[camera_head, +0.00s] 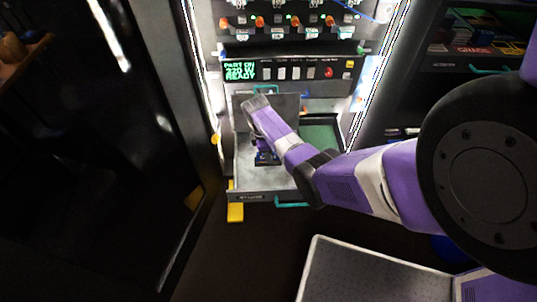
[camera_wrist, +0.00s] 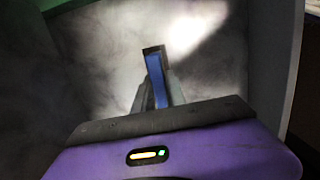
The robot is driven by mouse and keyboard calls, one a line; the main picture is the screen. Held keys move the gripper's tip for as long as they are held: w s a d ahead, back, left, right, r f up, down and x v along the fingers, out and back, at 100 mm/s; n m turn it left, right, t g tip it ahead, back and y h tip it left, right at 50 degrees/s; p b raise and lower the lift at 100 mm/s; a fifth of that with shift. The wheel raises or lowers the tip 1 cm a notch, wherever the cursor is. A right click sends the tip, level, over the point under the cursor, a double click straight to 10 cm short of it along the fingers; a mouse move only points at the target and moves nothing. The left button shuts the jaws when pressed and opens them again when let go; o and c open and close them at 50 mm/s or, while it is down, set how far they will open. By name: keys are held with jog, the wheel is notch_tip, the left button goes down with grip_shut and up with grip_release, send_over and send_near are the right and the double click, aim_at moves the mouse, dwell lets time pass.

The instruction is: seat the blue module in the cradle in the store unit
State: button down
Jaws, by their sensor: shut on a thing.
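My gripper (camera_wrist: 157,88) is shut on the blue module (camera_wrist: 157,75), a narrow blue bar between its two grey fingers in the wrist view. A dark piece shows at the module's far end; I cannot tell whether it belongs to the module or to the cradle. In the head view my gripper (camera_head: 266,157) is low inside the pulled-out drawer (camera_head: 243,180) of the lit store unit (camera_head: 290,50), over its left grey compartment. No cradle can be clearly made out, and I cannot tell whether the module touches the drawer floor.
The drawer's right compartment has a green floor (camera_head: 318,136). A yellow block (camera_head: 235,212) and a teal handle (camera_head: 291,205) are at the drawer's front. A control panel (camera_head: 290,70) with a green display is above. Dark cabinets flank the unit. A pale-rimmed tray (camera_head: 365,275) is nearer, lower right.

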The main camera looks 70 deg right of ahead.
jog(key=shift+f, duration=0.4)
jog(key=c, duration=1.3)
grip_release()
jog(key=r, duration=0.2)
jog(key=r+p, duration=0.1)
jog(key=r, duration=0.2)
jog(key=w+r+p, duration=0.1)
jog(key=r, duration=0.1)
jog(key=shift+a+r, duration=0.2)
jog(key=shift+r, duration=0.2)
